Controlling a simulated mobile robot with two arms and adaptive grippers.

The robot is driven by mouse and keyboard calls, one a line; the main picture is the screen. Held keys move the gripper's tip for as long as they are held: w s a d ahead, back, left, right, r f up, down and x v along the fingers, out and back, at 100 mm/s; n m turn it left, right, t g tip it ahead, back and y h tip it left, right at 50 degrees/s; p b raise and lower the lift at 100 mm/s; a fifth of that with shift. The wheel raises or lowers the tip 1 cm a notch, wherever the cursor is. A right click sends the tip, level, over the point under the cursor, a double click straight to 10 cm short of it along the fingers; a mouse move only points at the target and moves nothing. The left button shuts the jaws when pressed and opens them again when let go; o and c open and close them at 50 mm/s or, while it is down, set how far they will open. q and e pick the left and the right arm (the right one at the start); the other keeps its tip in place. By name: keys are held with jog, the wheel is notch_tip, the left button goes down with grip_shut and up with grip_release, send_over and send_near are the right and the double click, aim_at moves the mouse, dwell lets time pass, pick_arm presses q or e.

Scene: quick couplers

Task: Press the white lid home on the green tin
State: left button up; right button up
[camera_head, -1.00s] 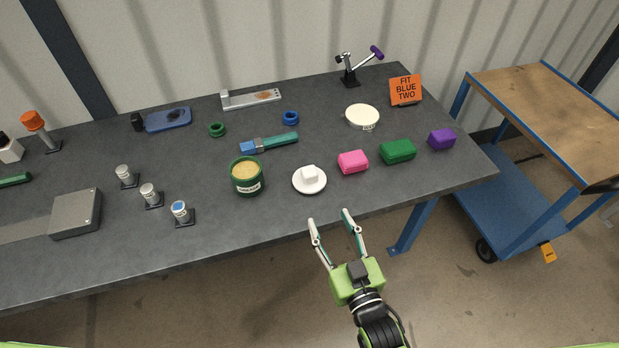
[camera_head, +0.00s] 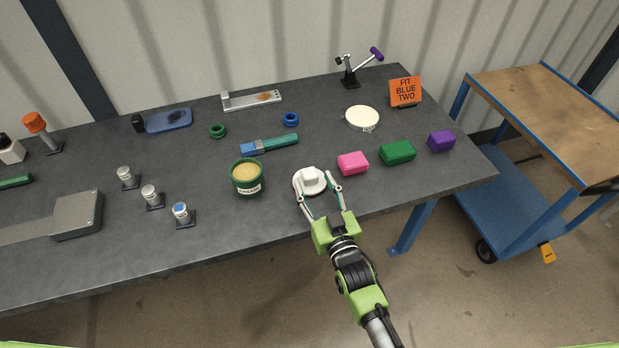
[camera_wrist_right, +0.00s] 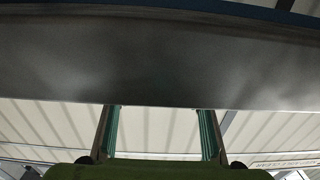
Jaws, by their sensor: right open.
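The green tin (camera_head: 248,187) stands upright on the dark table, with its top open and a yellowish content showing. The white lid (camera_head: 309,188) lies on the table to the right of the tin, with its square white knob (camera_head: 311,173) upward. My right gripper (camera_head: 318,178) is open, with one fingertip at each side of the lid. I cannot tell whether the fingers touch it or how high they are. The right wrist view shows two spread fingers (camera_wrist_right: 160,125), with no lid or tin visible. My left gripper is not in view.
A pink block (camera_head: 353,163), a green block (camera_head: 397,152) and a purple block (camera_head: 441,141) lie to the right. A teal-handled brush (camera_head: 280,142) lies behind the tin and lid. Small posts, including a blue-topped one (camera_head: 181,211), stand left of the tin.

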jog(key=shift+x, duration=0.95)
jog(key=shift+c, duration=0.3)
jog(key=c, duration=1)
jog(key=shift+o, duration=0.2)
